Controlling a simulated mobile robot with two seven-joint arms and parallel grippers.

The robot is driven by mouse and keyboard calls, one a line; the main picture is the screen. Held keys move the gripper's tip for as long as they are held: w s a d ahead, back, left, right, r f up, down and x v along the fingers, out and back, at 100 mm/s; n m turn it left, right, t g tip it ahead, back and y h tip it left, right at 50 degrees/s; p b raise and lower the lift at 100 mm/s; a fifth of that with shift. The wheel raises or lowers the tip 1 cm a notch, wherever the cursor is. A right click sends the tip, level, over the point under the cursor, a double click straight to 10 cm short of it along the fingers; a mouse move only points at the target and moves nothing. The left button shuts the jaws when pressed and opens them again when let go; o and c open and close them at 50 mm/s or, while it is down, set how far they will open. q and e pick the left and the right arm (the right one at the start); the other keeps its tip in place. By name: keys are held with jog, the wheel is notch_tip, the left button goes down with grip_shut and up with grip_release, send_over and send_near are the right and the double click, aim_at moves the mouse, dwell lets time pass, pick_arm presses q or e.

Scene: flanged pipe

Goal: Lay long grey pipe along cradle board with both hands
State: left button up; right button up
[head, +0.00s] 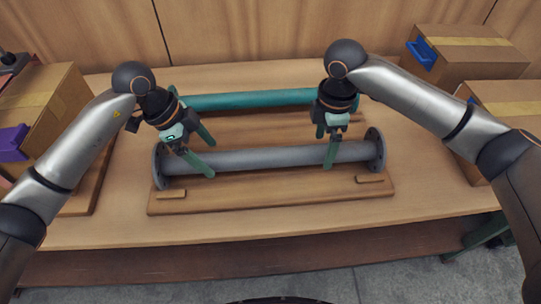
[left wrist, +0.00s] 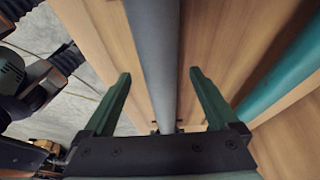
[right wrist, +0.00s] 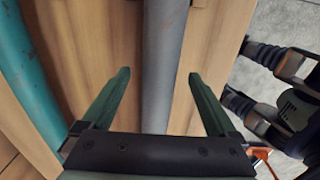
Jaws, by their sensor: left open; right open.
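The long grey pipe (head: 265,158) has a dark round flange at each end. It lies along the front part of the wooden cradle board (head: 270,194). My left gripper (head: 210,160) is open, with its fingers at the pipe's left part; in the left wrist view the pipe (left wrist: 157,60) runs between the spread fingers. My right gripper (head: 325,152) is open near the pipe's right end; in the right wrist view the pipe (right wrist: 162,65) runs between its fingers. Neither gripper is closed on the pipe.
A teal pipe (head: 255,98) lies behind the grey pipe, parallel to it. Cardboard boxes stand at the left (head: 45,105) and right (head: 465,55) of the table (head: 270,229), with a purple bin (head: 12,142) and a blue one (head: 422,53) on their sides. The table's front strip is clear.

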pick_arm(q)
jog(key=shift+x, duration=1.8)
pick_arm(e)
jog(key=shift+f, duration=1.85)
pick_arm(q)
grip_shut()
pick_arm(e)
grip_shut()
